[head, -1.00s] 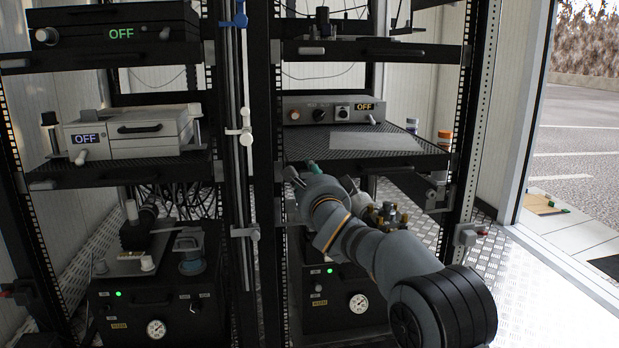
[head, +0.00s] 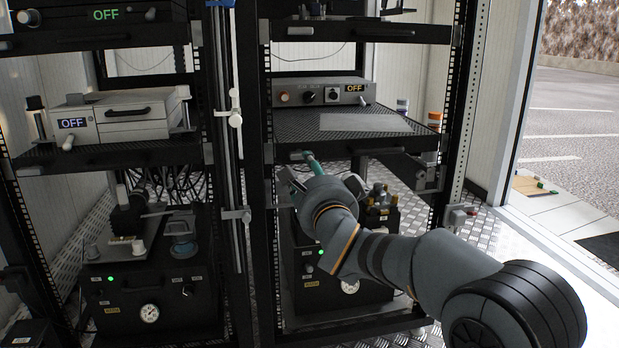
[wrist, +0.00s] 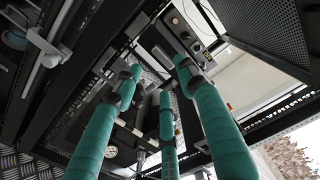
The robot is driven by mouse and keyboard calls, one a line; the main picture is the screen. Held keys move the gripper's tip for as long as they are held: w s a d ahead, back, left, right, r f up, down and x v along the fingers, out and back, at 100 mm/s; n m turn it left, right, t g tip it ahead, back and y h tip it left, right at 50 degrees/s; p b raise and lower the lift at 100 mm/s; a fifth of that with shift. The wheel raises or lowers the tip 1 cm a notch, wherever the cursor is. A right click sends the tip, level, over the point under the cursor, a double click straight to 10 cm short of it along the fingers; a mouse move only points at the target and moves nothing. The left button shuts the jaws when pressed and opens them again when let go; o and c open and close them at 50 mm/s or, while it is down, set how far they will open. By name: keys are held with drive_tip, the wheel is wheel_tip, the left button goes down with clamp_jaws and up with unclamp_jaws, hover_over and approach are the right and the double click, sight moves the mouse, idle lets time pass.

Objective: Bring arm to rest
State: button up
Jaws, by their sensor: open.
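My arm (head: 385,258) reaches from the lower right of the head view toward the right-hand rack, with its wrist near the front of that rack. My gripper (wrist: 160,80) shows in the wrist view as three teal fingers spread apart, with nothing between them. In the head view one teal finger (head: 314,164) sticks up just below the rack's middle shelf. The other fingers are mostly hidden behind my wrist. Whether the finger touches the shelf edge cannot be told.
The right rack holds a control box marked OFF (head: 320,92) on its perforated shelf (head: 290,124). Below, a black unit with brass fittings (head: 378,215) is partly behind my arm. The left rack holds a white OFF drawer unit (head: 125,118). Open floor (head: 480,245) lies at right.

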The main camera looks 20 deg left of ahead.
sight(299, 159)
drive_tip(key=shift+v, duration=0.9)
drive_tip(key=x, duration=1.2)
drive_tip(key=shift+w+d, duration=0.1)
drive_tip(key=shift+d, duration=0.05)
